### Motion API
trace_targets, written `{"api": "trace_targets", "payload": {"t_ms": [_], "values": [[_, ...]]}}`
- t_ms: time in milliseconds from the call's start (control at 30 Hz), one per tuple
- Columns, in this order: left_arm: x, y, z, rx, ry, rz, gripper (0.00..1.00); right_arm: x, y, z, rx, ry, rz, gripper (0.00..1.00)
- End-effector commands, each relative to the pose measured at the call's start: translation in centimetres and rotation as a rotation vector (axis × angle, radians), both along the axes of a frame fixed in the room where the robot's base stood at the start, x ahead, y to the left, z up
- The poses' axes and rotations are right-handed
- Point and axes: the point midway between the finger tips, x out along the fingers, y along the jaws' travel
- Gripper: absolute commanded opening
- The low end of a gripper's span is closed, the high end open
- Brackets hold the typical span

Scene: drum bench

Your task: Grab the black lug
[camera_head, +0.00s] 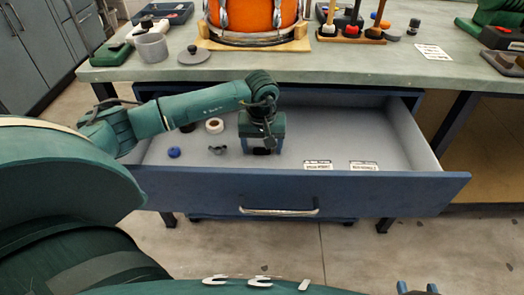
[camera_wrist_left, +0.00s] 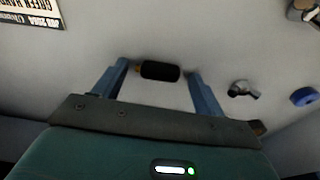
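The black lug (camera_wrist_left: 160,70) is a short dark cylinder with a small brass-coloured end, lying on the light floor of the open drawer. In the head view it shows as a dark bit (camera_head: 262,151) under my left gripper (camera_head: 262,142). In the left wrist view, the two blue fingers of my left gripper (camera_wrist_left: 160,75) stand apart with the lug between their tips. Only the blue fingertips of my right gripper (camera_head: 417,288) show at the bottom edge, apart and empty.
The drawer's right side is mostly clear. The bench top (camera_head: 350,66) overhangs the back, with an orange drum (camera_head: 255,15).

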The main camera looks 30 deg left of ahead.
Motion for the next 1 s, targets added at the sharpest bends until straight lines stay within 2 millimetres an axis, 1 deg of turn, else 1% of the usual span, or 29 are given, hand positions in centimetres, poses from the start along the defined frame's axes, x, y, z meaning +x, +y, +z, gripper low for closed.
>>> {"api": "trace_targets", "payload": {"t_ms": [33, 67, 567, 833, 1000], "values": [[0.0, 0.0, 0.0, 0.000, 0.000, 0.000, 0.67, 0.0, 0.0, 0.0, -0.001, 0.002, 0.001, 0.36], [0.0, 0.0, 0.0, 0.000, 0.000, 0.000, 0.64, 0.0, 0.0, -0.1, -0.001, 0.002, 0.001, 0.36], [0.0, 0.0, 0.0, 0.000, 0.000, 0.000, 0.23, -0.1, 0.1, -0.2, 0.001, 0.009, -0.001, 0.36], [0.0, 0.0, 0.2, 0.001, -0.001, 0.000, 0.23, -0.1, 0.1, -0.2, 0.003, 0.012, -0.003, 0.36], [0.1, 0.1, 1.4, 0.001, -0.003, 0.001, 0.23, -0.2, 0.1, -0.1, 0.002, 0.023, -0.002, 0.36]]}}
